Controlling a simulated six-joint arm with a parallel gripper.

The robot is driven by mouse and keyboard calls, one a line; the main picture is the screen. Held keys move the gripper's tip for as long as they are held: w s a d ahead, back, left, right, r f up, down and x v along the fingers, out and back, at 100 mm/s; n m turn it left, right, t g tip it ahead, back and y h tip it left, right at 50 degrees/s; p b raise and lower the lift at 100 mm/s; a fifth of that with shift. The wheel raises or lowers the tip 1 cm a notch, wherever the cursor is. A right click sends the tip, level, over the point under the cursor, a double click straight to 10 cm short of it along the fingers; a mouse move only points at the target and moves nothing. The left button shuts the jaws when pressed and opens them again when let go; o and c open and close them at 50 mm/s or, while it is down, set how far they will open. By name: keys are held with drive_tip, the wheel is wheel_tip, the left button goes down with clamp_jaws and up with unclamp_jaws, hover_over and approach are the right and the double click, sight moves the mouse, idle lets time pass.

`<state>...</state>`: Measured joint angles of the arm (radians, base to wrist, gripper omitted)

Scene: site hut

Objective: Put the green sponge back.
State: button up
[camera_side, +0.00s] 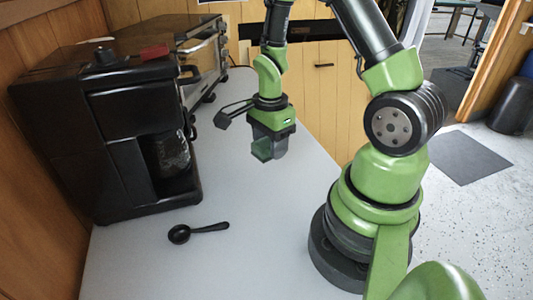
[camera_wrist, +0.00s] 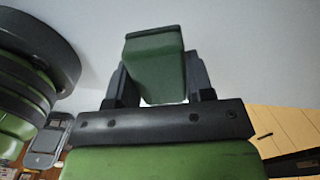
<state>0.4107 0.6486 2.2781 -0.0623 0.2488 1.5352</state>
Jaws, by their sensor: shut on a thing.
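My gripper (camera_side: 268,151) points down above the white counter (camera_side: 240,225), left of my arm's base. It is shut on the green sponge (camera_side: 260,149), which shows between the fingers in the side view. In the wrist view the sponge (camera_wrist: 155,65) is a dark green block between the two grey fingers, sticking out past their tips. It is held clear of the counter. The sponge's usual place cannot be told from these views.
A black coffee maker (camera_side: 75,150) with a glass jug (camera_side: 168,152) stands at the left. A red object (camera_side: 154,51) lies on its top. A toaster oven (camera_side: 207,58) stands behind. A black scoop (camera_side: 198,231) lies in front. The middle of the counter is clear.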

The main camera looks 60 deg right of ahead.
drive_tip(key=w+d+r+m, duration=0.15)
drive_tip(key=w+d, duration=0.25)
drive_tip(key=d, duration=0.5)
drive_tip(key=w+d+m, duration=0.3)
drive_tip(key=w+d, duration=0.1)
drive_tip(key=d, duration=0.4)
drive_tip(key=shift+n, duration=0.25)
wheel_tip(320, 180, down, 9)
drive_tip(key=shift+d+f, duration=0.15)
drive_tip(key=shift+f, duration=0.05)
drive_tip(key=shift+f, duration=0.1)
drive_tip(key=o, duration=0.9)
